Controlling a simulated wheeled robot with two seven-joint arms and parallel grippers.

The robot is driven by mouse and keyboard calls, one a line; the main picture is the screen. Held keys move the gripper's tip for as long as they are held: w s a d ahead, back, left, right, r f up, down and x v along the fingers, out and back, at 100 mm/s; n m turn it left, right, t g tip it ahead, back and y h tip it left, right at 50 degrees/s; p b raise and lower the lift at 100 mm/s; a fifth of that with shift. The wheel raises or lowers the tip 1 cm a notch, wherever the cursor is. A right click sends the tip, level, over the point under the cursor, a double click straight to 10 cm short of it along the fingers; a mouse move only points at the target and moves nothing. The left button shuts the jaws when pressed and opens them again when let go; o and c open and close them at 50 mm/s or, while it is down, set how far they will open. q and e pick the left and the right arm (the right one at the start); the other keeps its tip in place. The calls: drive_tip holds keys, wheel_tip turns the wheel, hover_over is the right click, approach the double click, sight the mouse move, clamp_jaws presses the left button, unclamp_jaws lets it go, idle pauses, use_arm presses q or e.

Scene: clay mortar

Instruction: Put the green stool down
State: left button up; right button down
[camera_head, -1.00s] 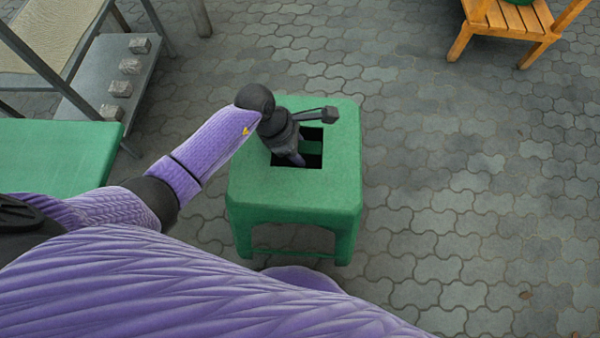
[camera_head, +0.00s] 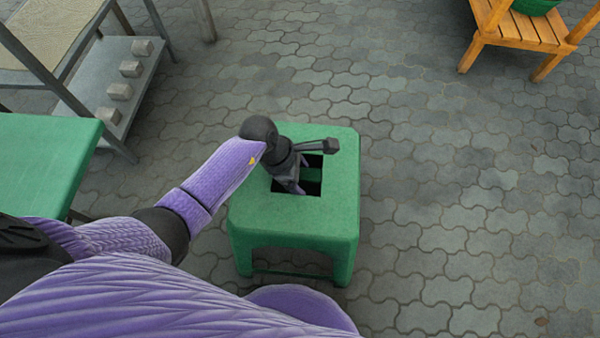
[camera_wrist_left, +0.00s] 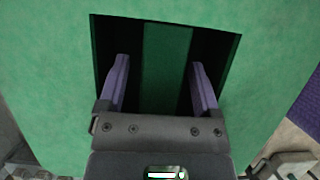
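The green stool (camera_head: 255,207) stands upright in the middle of the head view, with a square hole in its seat. My left gripper (camera_head: 296,186) reaches from above into that hole. In the left wrist view, its two purple fingers (camera_wrist_left: 160,75) are apart inside the hole of the stool (camera_wrist_left: 45,75). A green bar (camera_wrist_left: 167,65) shows between the fingers, with a dark gap on at least the left side. I cannot tell whether the stool's legs touch the paving. My right gripper is not in view.
A green table (camera_head: 45,160) stands at the left, close to my arm. Behind it is a grey rack (camera_head: 85,95) with several stone blocks. A wooden slatted stand (camera_head: 535,35) is at the top right. The paving (camera_head: 470,210) right of the stool is clear.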

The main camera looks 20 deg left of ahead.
use_arm(q)
drive_tip(key=shift+r, duration=0.1)
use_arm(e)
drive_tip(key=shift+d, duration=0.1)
use_arm(q)
drive_tip(key=p+v, duration=0.7)
drive_tip(key=v, duration=0.4)
drive_tip(key=shift+w+r, duration=0.1)
drive_tip(key=shift+r, duration=0.2)
drive_tip(key=shift+a+r, duration=0.2)
drive_tip(key=shift+r, duration=0.05)
drive_tip(key=shift+f, duration=0.1)
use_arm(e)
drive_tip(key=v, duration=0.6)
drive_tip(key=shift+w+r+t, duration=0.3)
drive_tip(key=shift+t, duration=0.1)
